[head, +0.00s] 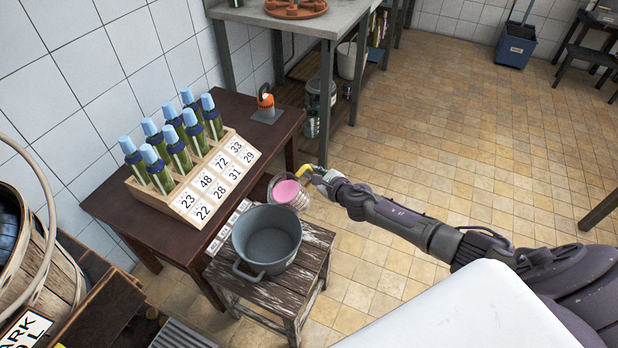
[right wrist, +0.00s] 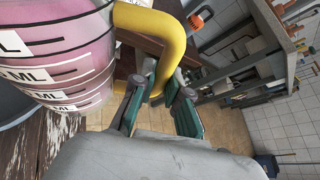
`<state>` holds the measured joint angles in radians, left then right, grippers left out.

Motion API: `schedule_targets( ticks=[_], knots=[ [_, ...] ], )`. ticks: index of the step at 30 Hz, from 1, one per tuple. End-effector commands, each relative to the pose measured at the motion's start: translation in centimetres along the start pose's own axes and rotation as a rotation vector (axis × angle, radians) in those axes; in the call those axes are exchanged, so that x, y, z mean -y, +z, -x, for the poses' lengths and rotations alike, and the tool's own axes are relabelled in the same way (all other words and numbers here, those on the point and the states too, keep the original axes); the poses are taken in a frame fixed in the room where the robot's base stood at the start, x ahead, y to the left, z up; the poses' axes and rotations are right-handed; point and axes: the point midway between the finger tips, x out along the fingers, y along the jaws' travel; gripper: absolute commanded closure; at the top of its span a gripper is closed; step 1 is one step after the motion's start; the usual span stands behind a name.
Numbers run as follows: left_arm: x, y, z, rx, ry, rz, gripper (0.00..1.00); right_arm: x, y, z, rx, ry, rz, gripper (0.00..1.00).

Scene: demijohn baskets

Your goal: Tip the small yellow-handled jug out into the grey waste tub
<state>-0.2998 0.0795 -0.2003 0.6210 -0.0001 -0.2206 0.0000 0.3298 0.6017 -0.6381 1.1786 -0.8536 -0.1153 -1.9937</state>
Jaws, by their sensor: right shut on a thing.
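The small jug (head: 287,192) has a yellow handle (head: 304,171), printed ML marks and pink contents. It is just behind and to the right of the grey tub (head: 267,252) in the head view, apparently near upright. My right gripper (head: 318,176) is shut on the handle. In the right wrist view the jug (right wrist: 62,50) fills the upper left, and the yellow handle (right wrist: 165,45) runs down between my right gripper's fingers (right wrist: 160,95). The tub looks empty inside. My left gripper is not in view.
The tub stands on a worn wooden stool (head: 312,238). A brown table (head: 115,205) behind it holds a numbered wooden rack (head: 215,180) of green bottles and an orange-handled item (head: 265,100). A wicker basket (head: 45,265) is at left. Tiled floor (head: 440,130) is open to the right.

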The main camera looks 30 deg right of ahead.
Motion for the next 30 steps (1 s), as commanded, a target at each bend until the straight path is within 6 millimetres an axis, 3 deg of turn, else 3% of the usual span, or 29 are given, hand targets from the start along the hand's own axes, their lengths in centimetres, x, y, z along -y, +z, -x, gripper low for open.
schedule_targets(
  ticks=[30],
  knots=[
    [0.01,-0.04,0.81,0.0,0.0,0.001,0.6,0.48,1.15,0.6,0.002,-0.041,0.109,1.0]
  ],
)
